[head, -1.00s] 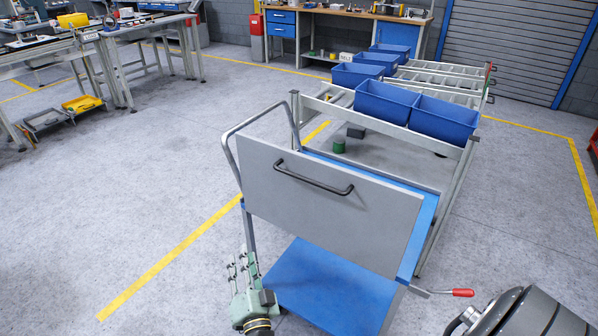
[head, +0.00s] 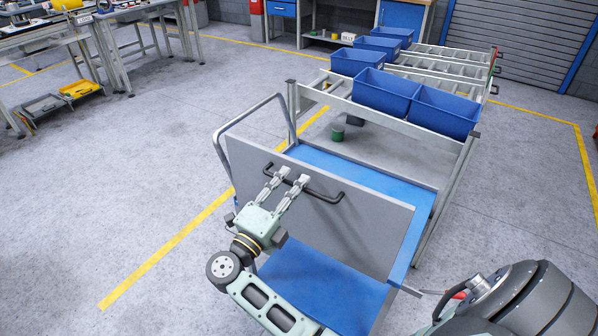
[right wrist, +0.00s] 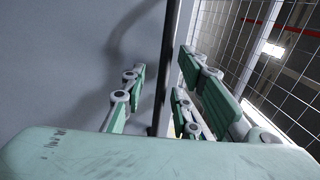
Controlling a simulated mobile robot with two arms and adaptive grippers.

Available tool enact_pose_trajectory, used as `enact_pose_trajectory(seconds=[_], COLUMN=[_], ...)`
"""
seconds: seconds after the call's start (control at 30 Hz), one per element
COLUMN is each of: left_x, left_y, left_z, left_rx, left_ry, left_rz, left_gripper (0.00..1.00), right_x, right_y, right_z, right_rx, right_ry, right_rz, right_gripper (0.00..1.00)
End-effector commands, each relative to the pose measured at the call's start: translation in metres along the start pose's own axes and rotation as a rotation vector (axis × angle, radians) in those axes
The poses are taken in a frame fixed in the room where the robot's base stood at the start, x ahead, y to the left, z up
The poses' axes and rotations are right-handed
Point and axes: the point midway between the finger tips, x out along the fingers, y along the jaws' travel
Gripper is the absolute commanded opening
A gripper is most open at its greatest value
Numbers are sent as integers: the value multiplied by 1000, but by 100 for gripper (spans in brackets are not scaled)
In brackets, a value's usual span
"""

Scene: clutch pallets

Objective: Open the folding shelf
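The folding shelf is a grey panel (head: 330,222) on the near side of a blue trolley in the head view. It stands steeply, with a black bar handle (head: 325,197) across its upper part. My right gripper (head: 281,178) is at the left end of the handle. In the right wrist view the dark bar (right wrist: 168,70) runs between the finger pairs of my right gripper (right wrist: 160,98), with gaps on both sides. The fingers are apart, around the handle. My left gripper is not in view.
The trolley has a blue upper surface (head: 352,170) behind the panel and a blue lower deck (head: 320,283). A frame with blue bins (head: 445,112) stands behind. Floor (head: 130,190) at left is clear.

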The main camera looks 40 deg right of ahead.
Motion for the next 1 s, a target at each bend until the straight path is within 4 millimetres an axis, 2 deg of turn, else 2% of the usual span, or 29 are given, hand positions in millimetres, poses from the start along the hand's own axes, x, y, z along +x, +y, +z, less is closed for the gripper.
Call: enact_pose_trajectory(seconds=[0.2, 0.33, 0.5, 0.63, 1.0], left_x=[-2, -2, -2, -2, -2], left_y=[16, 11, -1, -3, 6], left_z=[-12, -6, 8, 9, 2], left_rx=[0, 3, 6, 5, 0], left_ry=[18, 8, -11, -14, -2], left_rz=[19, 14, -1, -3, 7], left_gripper=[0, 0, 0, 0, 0], right_x=[1, 2, 1, 1, 1], right_y=[-2, -2, -1, -1, -1], right_z=[-1, -1, -1, -1, -1], right_rx=[0, 0, -1, -1, -2], right_ry=[-2, -2, -2, -2, -2], right_rz=[-1, -1, -1, 0, 1], right_gripper=[28, 27, 12, 1, 0])
